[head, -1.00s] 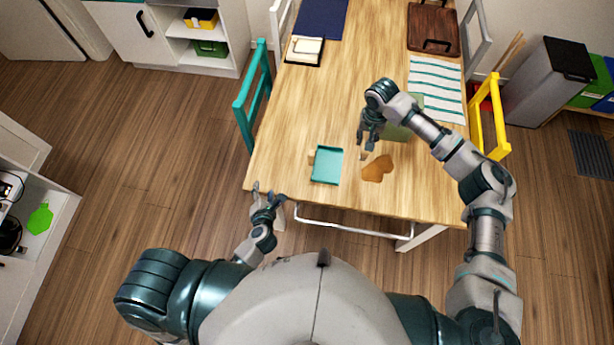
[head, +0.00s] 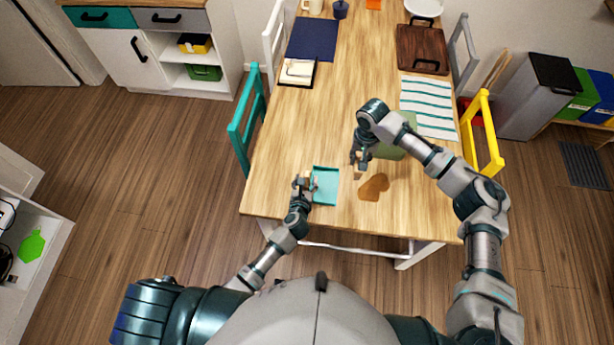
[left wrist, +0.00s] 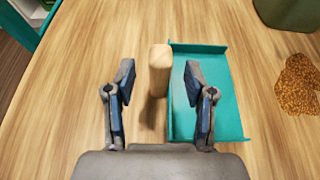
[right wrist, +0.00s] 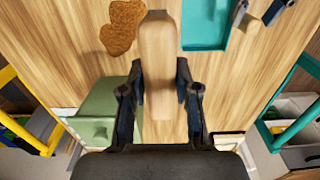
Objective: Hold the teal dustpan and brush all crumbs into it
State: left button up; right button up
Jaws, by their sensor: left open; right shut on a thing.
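The teal dustpan (head: 326,187) lies flat on the table near its front edge; it also shows in the left wrist view (left wrist: 222,98). Its short wooden handle (left wrist: 159,68) stands between the fingers of my left gripper (left wrist: 160,100), which is open around it with a gap on each side. In the head view my left gripper (head: 304,184) is at the dustpan's left side. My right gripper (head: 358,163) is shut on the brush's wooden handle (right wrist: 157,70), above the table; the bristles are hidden. The brown crumbs (head: 373,187) lie in one patch right of the dustpan.
A green box (head: 395,140) stands behind the crumbs, partly hidden by my right arm. A striped cloth (head: 429,108), a dark wooden tray (head: 422,50) and a napkin holder (head: 297,72) lie farther back. Teal (head: 247,120) and yellow (head: 484,135) chairs flank the table.

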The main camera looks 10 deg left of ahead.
pick_arm(q)
jog(key=x, duration=0.2)
jog(key=shift+w+a+f, duration=0.1)
jog(key=shift+w+a, duration=0.05)
jog(key=shift+w, duration=0.35)
jog(key=shift+d, duration=0.25)
jog(key=shift+c, duration=0.2)
jog(key=c, duration=0.8)
grip_shut()
jog(key=shift+a, duration=0.1)
